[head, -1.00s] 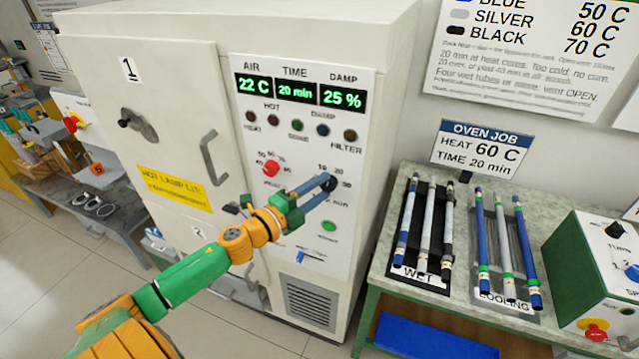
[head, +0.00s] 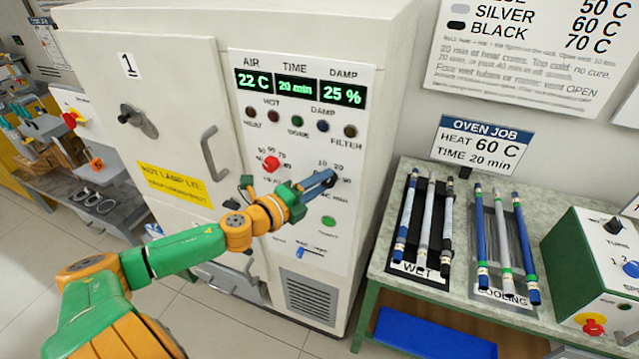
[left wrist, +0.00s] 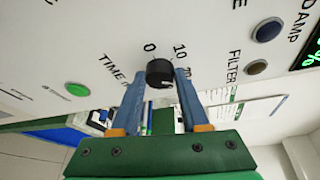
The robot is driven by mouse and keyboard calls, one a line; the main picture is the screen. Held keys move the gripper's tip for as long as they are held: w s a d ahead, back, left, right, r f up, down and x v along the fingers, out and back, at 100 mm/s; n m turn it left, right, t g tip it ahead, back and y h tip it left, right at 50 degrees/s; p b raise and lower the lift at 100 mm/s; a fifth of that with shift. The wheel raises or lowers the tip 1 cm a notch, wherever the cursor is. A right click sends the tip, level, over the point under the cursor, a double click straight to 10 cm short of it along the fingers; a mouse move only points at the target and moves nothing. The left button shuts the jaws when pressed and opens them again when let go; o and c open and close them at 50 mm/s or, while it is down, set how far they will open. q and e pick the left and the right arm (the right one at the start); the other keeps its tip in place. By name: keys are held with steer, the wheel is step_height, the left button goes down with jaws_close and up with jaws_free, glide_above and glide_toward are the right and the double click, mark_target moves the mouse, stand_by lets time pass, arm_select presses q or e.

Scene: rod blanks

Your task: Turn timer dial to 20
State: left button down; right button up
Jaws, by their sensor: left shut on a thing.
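The timer dial (left wrist: 160,72) is a small black knob on the white oven panel. In the left wrist view it sits between the blue fingers of my left gripper (left wrist: 161,80), with 0 and 10 printed beside it; another mark is partly hidden by a finger. In the head view my left gripper (head: 328,179) is shut on the dial, mostly hiding it, below the 10 and 20 marks. I cannot tell where its pointer stands. The TIME display (head: 297,88) reads 20 min. My right gripper is not in view.
A red heat knob (head: 271,164) is left of the dial, and a green button (head: 328,221) is below it. The oven door handle (head: 213,153) sticks out at left. To the right, a bench (head: 462,301) holds rods on WET and COOLING racks. An OVEN JOB sign (head: 483,144) says 60 C, 20 min.

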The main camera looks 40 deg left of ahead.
arm_select(q)
steer(key=shift+c, duration=2)
jaws_free()
steer(key=v, duration=0.7)
steer(key=shift+f, duration=0.1)
